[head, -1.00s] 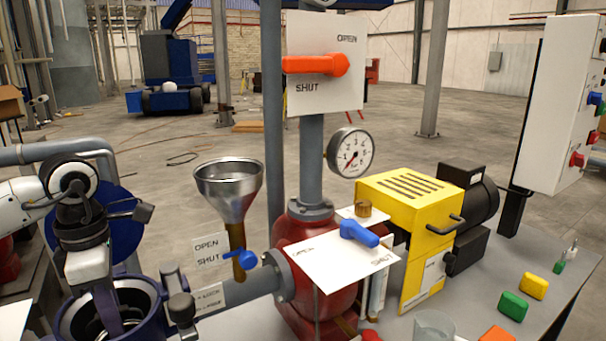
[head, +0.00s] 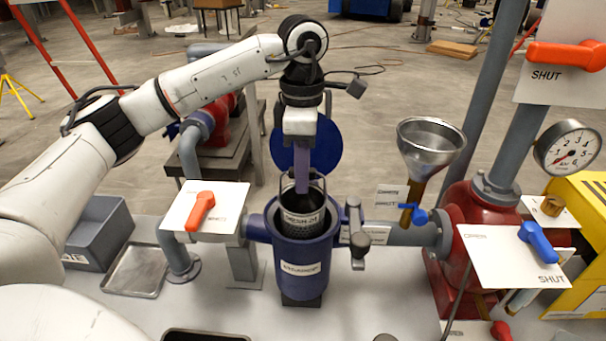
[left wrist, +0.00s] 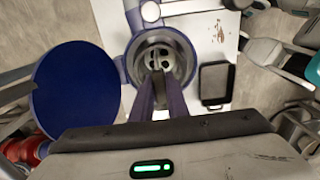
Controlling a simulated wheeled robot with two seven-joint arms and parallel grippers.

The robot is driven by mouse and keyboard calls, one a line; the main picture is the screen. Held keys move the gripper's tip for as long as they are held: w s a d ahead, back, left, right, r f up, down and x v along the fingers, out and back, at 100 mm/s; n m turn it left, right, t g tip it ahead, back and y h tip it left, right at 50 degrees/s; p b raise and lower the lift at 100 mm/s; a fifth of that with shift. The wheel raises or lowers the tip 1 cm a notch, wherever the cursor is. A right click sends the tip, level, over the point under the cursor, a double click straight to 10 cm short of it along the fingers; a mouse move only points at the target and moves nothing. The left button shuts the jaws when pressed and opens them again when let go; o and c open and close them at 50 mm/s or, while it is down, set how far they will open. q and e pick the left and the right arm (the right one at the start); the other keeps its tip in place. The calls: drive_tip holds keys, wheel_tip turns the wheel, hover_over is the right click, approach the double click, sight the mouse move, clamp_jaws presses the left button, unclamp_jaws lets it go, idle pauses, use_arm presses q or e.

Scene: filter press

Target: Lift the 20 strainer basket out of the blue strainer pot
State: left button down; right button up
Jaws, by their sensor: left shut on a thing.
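The blue strainer pot (head: 322,262) stands upright on the bench with its round blue lid (head: 326,150) swung open behind it. The grey strainer basket (head: 303,219), with a label band, sits upright in the pot's mouth; its upper part shows above the front rim and its lower part is hidden. My left gripper (head: 302,186) points straight down over the pot and is shut on the basket's thin wire handle (head: 318,186). In the left wrist view the gripper (left wrist: 160,98) is above the basket (left wrist: 160,60), whose holed bottom shows.
An orange-handled valve plate (head: 225,207) is left of the pot, and a clamp knob (head: 356,225) is close at its right. A shallow metal tray (head: 135,272) and a grey bin (head: 95,235) are at left. A funnel (head: 431,140) stands right.

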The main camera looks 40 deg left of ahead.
use_arm(q)
wheel_tip(320, 180, up, 10)
drive_tip(key=p, duration=0.5)
drive_tip(key=shift+p, duration=0.4)
drive_tip(key=s+d+b, duration=0.1)
drive_tip(key=s+d, duration=0.3)
drive_tip(key=s, duration=0.3)
drive_tip(key=shift+s+d+r, duration=0.25)
drive_tip(key=shift+s+d, duration=0.1)
